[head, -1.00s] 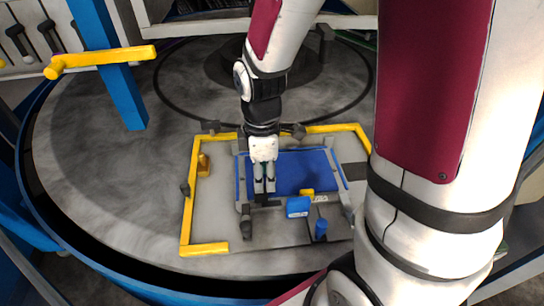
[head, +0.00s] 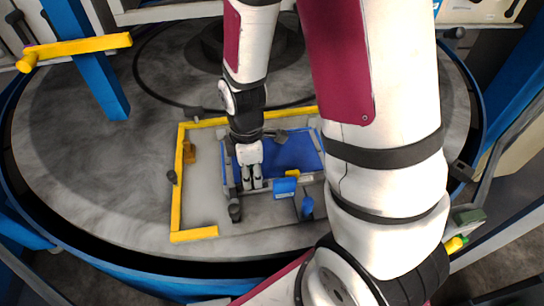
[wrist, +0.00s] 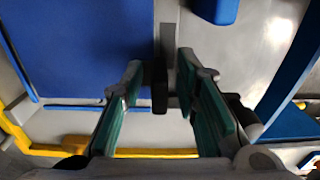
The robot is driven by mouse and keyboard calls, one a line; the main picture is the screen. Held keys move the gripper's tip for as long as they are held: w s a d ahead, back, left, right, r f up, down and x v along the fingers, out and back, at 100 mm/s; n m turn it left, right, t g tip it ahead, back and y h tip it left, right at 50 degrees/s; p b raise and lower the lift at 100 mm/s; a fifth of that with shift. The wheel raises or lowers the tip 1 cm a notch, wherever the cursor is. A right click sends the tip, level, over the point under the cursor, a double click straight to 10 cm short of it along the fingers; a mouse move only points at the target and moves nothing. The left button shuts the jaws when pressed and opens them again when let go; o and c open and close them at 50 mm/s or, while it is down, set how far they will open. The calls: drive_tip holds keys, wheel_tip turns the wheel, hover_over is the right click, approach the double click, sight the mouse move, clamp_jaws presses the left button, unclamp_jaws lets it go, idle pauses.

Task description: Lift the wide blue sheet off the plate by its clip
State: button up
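The wide blue sheet (head: 293,150) lies on the grey plate (head: 202,205) inside a yellow frame. In the wrist view the sheet (wrist: 80,45) fills the upper left. A dark clip (wrist: 158,85) stands at the sheet's right edge in that view. My gripper (wrist: 160,65) is open, with its green-padded fingers on either side of the clip. The left fingertip looks very close to it; a narrow gap shows on the right. I cannot tell whether either touches. In the head view my gripper (head: 252,184) points down at the sheet's near-left part and hides the clip.
A yellow frame (head: 177,190) borders the plate. A small blue block (head: 285,187) and a blue upright piece (head: 307,207) stand to the right of my gripper. A blue post (head: 100,85) with a yellow bar (head: 85,48) rises at left.

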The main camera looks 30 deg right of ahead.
clamp_jaws()
